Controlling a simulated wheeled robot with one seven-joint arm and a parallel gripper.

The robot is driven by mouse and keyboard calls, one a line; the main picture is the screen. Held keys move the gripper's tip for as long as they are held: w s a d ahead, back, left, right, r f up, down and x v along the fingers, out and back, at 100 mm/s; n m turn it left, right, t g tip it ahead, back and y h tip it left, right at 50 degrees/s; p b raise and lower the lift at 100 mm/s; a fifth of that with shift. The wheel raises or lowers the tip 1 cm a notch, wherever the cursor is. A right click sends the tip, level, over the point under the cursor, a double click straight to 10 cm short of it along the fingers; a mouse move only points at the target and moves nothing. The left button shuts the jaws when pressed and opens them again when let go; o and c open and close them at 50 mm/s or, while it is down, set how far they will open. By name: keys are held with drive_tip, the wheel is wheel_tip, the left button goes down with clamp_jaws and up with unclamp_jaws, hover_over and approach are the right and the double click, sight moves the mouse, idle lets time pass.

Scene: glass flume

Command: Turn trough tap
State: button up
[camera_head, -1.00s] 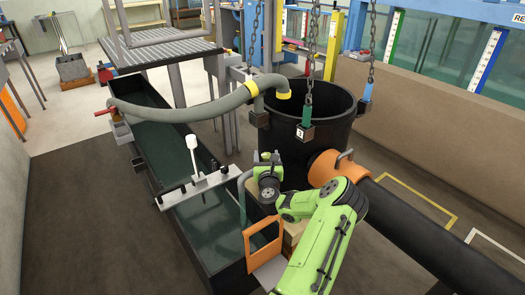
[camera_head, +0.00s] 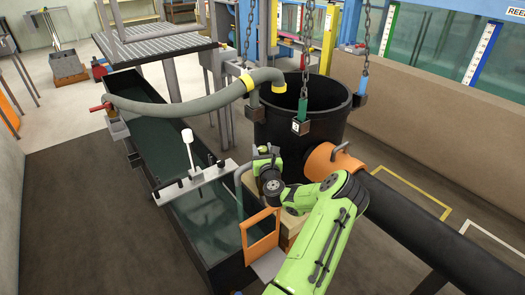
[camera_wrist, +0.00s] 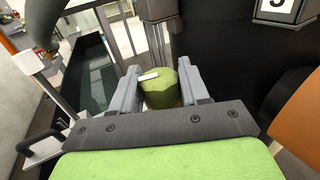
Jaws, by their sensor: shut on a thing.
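A green rounded knob with a white mark on top, apparently the tap handle (camera_wrist: 159,92), sits between my jaws in the wrist view. My gripper (camera_wrist: 161,84) is shut on it, with one grey finger on each side. In the head view my gripper (camera_head: 262,152) is beside the black tub, near the right side of the long trough. The tap is mostly hidden there by my gripper and wrist. The black trough (camera_head: 213,258) holds dark water and runs away to the upper left. A grey bent pipe (camera_head: 239,190) comes down into it near my gripper.
A black tub (camera_head: 300,135) stands just behind my gripper, with chains and hanging blocks (camera_head: 300,126) above. An orange elbow (camera_head: 328,160) and black pipe lie to the right. An orange frame (camera_head: 261,238) is close in front. A grey hose (camera_head: 185,106) arches over the trough.

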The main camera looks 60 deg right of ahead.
drive_tip(key=n+t+y, duration=0.2)
drive_tip(key=t+y, duration=0.1)
drive_tip(key=shift+s+f+n+p, duration=0.1)
drive_tip(key=shift+n+p, duration=0.25)
drive_tip(key=shift+n, duration=0.05)
drive_tip(key=shift+n+t+y, duration=1.3)
drive_tip(key=shift+n+y, duration=0.1)
drive_tip(key=shift+y, duration=0.5)
drive_tip(key=shift+b, duration=0.3)
drive_tip(key=o, duration=0.9)
drive_tip(key=p+v, duration=0.3)
drive_tip(key=v, duration=1.2)
drive_tip(key=shift+s+a, duration=0.1)
drive_tip(key=shift+s, duration=0.25)
